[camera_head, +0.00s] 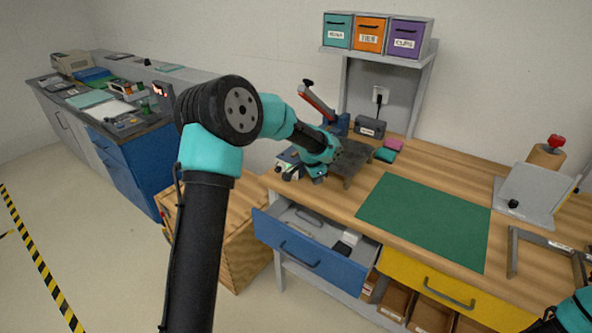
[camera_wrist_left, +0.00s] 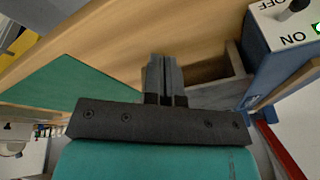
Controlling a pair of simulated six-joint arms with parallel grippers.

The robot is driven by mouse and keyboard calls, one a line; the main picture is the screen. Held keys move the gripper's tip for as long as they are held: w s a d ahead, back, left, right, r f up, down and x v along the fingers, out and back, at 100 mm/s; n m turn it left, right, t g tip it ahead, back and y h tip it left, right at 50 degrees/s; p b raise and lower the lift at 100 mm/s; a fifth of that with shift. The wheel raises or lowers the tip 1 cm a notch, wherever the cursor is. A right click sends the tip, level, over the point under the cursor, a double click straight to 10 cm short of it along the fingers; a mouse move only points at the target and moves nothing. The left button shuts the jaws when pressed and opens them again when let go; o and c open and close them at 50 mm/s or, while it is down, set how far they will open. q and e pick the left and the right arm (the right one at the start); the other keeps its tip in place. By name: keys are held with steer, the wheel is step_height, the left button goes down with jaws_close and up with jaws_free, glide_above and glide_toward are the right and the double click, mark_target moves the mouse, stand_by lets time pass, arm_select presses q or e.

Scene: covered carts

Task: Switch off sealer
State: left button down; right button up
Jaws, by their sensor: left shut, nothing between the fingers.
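The sealer stands at the back of the workbench in the head view, with a blue body and a raised red lever (camera_head: 318,104). In the left wrist view its blue side (camera_wrist_left: 262,62) fills the upper right corner. Its pale panel (camera_wrist_left: 282,28) reads OFF and ON, with a dark knob (camera_wrist_left: 298,5) cut by the top edge and a green light near ON. I cannot tell the knob's setting. My left gripper (camera_head: 354,160) is shut and empty in front of the sealer; its fingers (camera_wrist_left: 164,72) are left of the panel, apart from it. My right gripper is mostly cut off.
A green mat (camera_head: 425,217) lies on the bench to the right, with pink and teal blocks (camera_head: 388,149) behind it. A blue drawer (camera_head: 308,250) stands open below. A grey tilted plate (camera_head: 524,190) is at the right. Labelled bins (camera_head: 370,33) sit on the shelf above.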

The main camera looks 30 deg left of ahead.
arm_select(q)
steer(key=w+a+r+m+g+y, duration=0.2)
steer(key=w+r+m+g+y, duration=0.4)
steer(key=m, duration=0.6)
steer(key=shift+r+y, duration=1.1)
steer(key=shift+r, duration=0.6)
steer(key=x, duration=1.4)
steer(key=shift+f, duration=0.1)
steer(key=shift+d, duration=0.2)
